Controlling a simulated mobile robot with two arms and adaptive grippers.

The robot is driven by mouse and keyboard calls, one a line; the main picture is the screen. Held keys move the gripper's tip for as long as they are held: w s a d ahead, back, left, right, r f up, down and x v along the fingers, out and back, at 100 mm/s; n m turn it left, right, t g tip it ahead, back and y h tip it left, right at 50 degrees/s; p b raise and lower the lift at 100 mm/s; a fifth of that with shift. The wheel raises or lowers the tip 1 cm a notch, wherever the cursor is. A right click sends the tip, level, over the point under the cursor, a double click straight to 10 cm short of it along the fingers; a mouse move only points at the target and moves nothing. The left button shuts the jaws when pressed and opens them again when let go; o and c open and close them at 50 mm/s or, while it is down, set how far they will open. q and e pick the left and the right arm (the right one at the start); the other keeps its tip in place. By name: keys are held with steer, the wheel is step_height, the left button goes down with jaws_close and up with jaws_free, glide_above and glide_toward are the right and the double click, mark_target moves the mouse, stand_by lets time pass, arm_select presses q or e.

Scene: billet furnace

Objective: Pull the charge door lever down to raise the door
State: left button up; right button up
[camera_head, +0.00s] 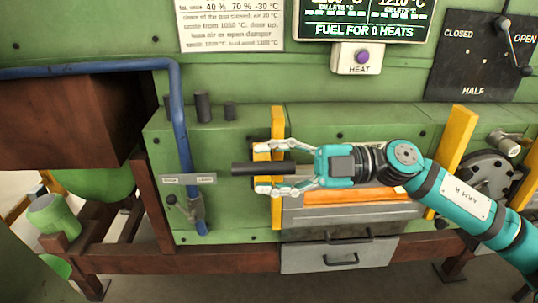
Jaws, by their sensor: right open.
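My right gripper (268,167) reaches in from the right, in front of the green furnace front. Its two fingers are spread apart, one above and one below a dark cylindrical bar (258,169), which looks like the charge door lever's grip. The fingers do not appear closed on it. The bar points left, and its mounting is hidden behind the gripper. The charge door (350,216), a grey panel, lies below my gripper, with an orange strip (355,197) along its top. Yellow uprights flank it, the left one (277,125) partly behind the fingers. My left gripper is out of view.
A blue pipe (178,110) with a small valve (182,207) runs down the left. A damper lever (515,52) sits near OPEN on a black plate. A grey drawer (325,260) is below the door.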

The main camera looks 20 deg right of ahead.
steer(key=shift+a, duration=0.15)
steer(key=shift+c, duration=0.4)
jaws_close()
